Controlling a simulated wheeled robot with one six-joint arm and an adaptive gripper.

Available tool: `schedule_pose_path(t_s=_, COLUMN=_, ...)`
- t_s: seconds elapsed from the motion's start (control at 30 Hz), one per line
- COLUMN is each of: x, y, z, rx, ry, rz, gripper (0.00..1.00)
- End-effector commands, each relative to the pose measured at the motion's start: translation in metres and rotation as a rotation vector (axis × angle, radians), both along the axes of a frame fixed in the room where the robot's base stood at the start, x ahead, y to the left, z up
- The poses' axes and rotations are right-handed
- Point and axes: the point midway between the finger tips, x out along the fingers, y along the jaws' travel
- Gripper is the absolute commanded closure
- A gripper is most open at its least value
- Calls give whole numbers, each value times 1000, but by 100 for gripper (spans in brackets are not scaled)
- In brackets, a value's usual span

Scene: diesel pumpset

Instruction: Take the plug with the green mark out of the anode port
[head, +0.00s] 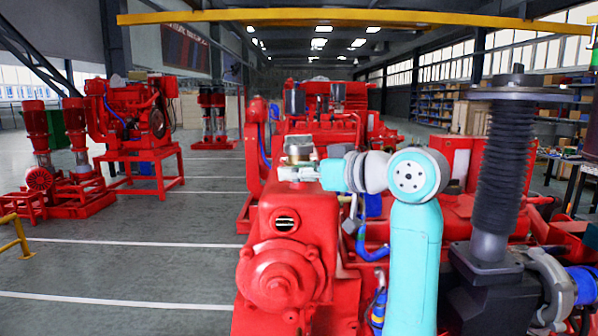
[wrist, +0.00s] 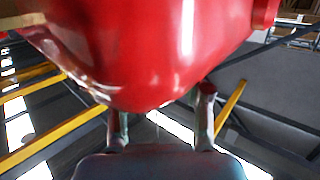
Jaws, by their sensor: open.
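My gripper (wrist: 160,102) shows in the wrist view with its two fingers spread apart and nothing visible between them but background and the red casing edge. A large, glossy red casing (wrist: 150,50) fills the upper part of that view, close to the fingertips. I cannot tell whether the fingers touch it. In the head view my teal arm reaches left over the red pumpset (head: 285,240); I cannot make out the fingers there. No plug, green mark or anode port can be made out in either view.
A black ribbed column (head: 502,165) stands close on the right, with a blue hose (head: 372,250) beside my arm. Other red pumpsets (head: 140,125) stand at the back left. Open grey floor (head: 130,270) lies at left, with a yellow rail (head: 15,235) at its edge.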

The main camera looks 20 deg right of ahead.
Motion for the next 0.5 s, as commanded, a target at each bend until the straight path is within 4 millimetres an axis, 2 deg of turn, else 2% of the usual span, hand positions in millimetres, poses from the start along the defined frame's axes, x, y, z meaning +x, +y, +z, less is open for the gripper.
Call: schedule_pose_path(t_s=0.5, x=0, y=3, z=0, rx=0, ry=-1, rz=-377, gripper=52)
